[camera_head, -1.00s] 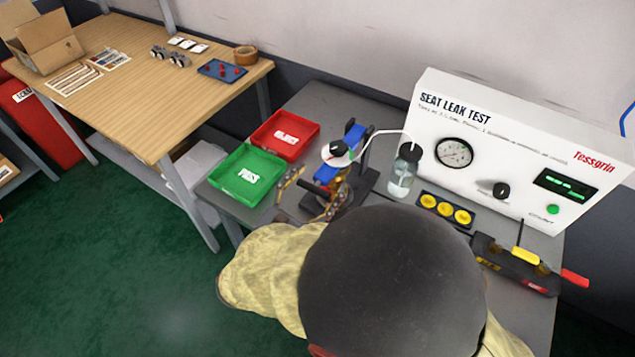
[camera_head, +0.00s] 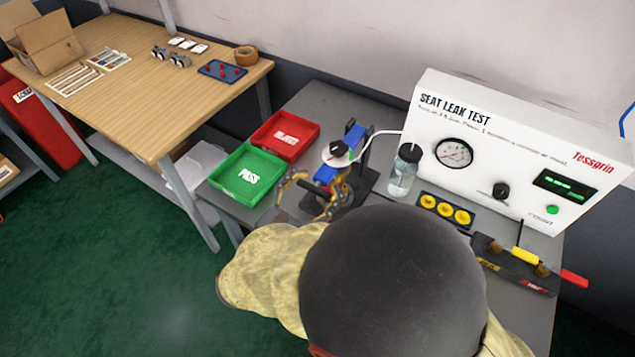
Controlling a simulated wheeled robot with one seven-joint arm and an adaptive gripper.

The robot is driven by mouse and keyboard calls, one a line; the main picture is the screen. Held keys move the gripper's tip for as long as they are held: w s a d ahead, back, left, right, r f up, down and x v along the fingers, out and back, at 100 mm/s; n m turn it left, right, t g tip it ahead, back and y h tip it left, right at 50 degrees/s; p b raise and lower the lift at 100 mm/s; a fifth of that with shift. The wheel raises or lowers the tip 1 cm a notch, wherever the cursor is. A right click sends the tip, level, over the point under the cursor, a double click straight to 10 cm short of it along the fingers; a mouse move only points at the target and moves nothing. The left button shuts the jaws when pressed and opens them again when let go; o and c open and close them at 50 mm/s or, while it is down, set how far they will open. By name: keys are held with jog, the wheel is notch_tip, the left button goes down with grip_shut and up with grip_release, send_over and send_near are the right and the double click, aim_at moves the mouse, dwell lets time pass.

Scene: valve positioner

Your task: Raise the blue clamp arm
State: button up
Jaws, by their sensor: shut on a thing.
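The blue clamp arm (camera_head: 326,173) is part of a dark fixture on the grey bench, left of the test panel. A white disc with a black knob (camera_head: 337,152) covers part of it, and more blue shows behind the disc. My gripper (camera_head: 322,192), with brown-gold linked fingers, is at the near end of the blue clamp arm. It appears shut on that arm. The fingertips and exact contact are small and partly hidden.
The green PASS tray (camera_head: 222,181) and a red tray (camera_head: 262,130) lie left of the fixture. A clear bottle (camera_head: 403,172) stands close on its right, with a white tube above. The white seat leak test panel (camera_head: 520,130) stands behind.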

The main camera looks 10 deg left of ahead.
jog(key=shift+r+p, duration=0.6)
jog(key=shift+p, duration=0.15)
jog(key=r+g+p, duration=0.1)
jog(key=r+p, duration=0.1)
jog(key=p, duration=0.1)
jog(key=r+g+p, duration=0.1)
jog(key=r+p, duration=0.1)
jog(key=p, duration=0.2)
jog(key=w+r+g+y+p, duration=0.1)
jog(key=r+p, duration=0.1)
jog(key=p, duration=0.1)
jog(key=shift+d+r+p, duration=0.1)
jog(key=shift+d+p, duration=0.1)
jog(key=shift+p, duration=0.15)
jog(key=w+d+r+g+y+p, duration=0.2)
jog(key=w+r+p, duration=0.4)
jog(key=p, duration=1)
jog(key=w+d+r+g+y+p, duration=0.1)
jog(key=w+d+r+g+p, duration=0.2)
jog(key=p, duration=1.4)
jog(key=shift+w+d+r+g+y, duration=0.4)
jog(key=shift+w+r+g, duration=1.45)
jog(key=shift+w, duration=0.85)
jog(key=shift+r, duration=0.1)
jog(key=shift+c, duration=0.2)
jog(key=o, duration=1.7)
